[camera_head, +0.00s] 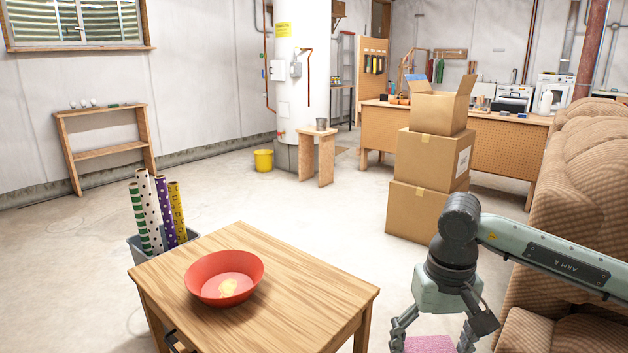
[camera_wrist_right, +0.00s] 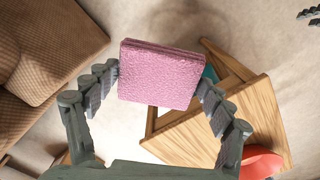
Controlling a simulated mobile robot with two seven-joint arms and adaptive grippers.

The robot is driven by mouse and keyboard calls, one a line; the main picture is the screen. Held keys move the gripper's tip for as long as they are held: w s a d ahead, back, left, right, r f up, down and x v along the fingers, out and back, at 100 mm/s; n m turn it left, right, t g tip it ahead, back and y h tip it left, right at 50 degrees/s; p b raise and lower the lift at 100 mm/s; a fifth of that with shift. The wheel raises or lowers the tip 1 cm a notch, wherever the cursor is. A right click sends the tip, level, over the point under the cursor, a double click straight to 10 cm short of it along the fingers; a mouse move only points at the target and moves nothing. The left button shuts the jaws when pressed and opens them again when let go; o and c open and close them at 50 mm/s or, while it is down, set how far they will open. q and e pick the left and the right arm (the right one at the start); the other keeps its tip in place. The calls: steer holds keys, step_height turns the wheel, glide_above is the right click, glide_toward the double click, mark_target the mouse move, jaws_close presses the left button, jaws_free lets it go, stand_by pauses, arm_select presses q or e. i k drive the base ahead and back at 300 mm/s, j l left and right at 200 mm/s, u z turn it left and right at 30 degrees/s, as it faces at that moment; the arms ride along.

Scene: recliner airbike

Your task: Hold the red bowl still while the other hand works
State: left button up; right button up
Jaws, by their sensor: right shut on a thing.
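No gripper touches the bowl in the head view. The bowl's edge also shows at the lower right of the right wrist view (camera_wrist_right: 260,163). My right gripper (camera_head: 430,343) is to the right of the table, apart from the bowl. It is shut on a pink folded cloth (camera_wrist_right: 160,74), held between its fingers. Dark finger-like parts, perhaps my left gripper (camera_wrist_right: 310,14), show at the top right of the wrist view; their state is unclear.
A bin of patterned rolls (camera_head: 158,215) stands at the table's left corner. Stacked cardboard boxes (camera_head: 425,160) are behind my right arm. A brown couch (camera_head: 585,190) lines the right side. A yellow bucket (camera_head: 263,160) is far back. The floor between is clear.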

mark_target(226, 279)
steer(key=z, duration=0.45)
steer(key=j+z, duration=0.15)
steer(key=z, duration=0.25)
steer(key=j+z, duration=0.1)
steer(key=z, duration=0.35)
steer(key=k+j, duration=0.1)
steer(key=j, duration=0.45)
steer(key=k+j, duration=0.1)
steer(key=j, duration=1)
steer(key=k+j, duration=0.15)
steer(key=j, duration=0.4)
steer(key=k+j, duration=0.1)
steer(key=j, duration=0.45)
